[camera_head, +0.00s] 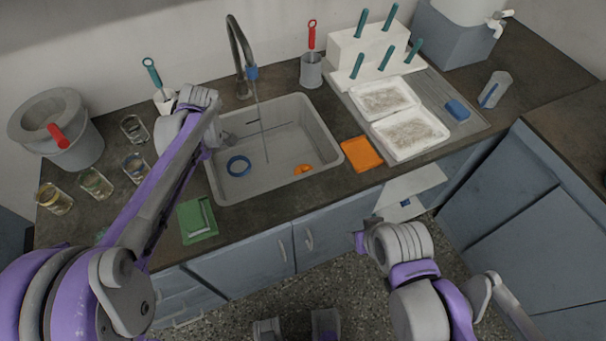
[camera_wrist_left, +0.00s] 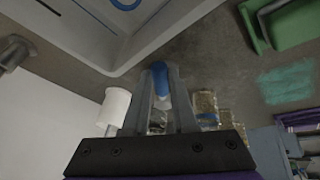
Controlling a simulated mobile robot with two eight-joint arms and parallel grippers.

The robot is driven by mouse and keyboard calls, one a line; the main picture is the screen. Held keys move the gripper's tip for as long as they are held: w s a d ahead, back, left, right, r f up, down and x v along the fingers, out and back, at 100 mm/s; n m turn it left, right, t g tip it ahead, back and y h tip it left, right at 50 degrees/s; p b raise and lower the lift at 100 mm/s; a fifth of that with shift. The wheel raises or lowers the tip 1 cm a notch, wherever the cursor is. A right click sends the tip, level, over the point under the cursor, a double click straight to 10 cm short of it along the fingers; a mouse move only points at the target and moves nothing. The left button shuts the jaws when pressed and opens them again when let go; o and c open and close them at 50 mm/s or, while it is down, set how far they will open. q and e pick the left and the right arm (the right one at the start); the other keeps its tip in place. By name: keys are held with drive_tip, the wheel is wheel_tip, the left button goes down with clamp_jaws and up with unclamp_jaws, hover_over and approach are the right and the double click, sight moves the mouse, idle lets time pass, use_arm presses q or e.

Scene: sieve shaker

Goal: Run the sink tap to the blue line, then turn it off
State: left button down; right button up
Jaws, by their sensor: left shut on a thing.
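The sink tap (camera_head: 238,50) arches over the grey sink (camera_head: 330,128), with a blue collar (camera_head: 252,73) at its outlet. A thin stream of water (camera_head: 262,120) falls into the sink. My left gripper (camera_wrist_left: 160,88) is at the sink's left side, shut on a blue-tipped piece (camera_wrist_left: 159,70) with a pale lower part; I cannot tell what it is. In the head view my left arm hides that spot. A blue ring (camera_head: 238,166) and an orange piece (camera_head: 303,169) lie in the sink. I cannot make out a blue line or the water level. My right gripper's fingers are hidden.
Several jars (camera_head: 96,183) stand left of the sink, near a bin (camera_head: 62,130). A white cup (camera_wrist_left: 115,106) stands behind my left gripper. A green tray (camera_head: 198,220) is in front. White trays (camera_head: 410,133) and an orange mat (camera_head: 361,154) are right.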

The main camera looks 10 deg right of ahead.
use_arm(q)
drive_tip(key=w+n, duration=0.1)
drive_tip(key=n, duration=0.1)
drive_tip(key=w+n+g+p, duration=0.1)
drive_tip(key=n, duration=0.1)
drive_tip(key=w+n+g+y, duration=0.1)
drive_tip(key=w+n, duration=0.1)
drive_tip(key=shift+d+p, duration=0.35)
drive_tip(key=shift+p, duration=0.05)
drive_tip(key=shift+s, duration=0.1)
idle(6.9)
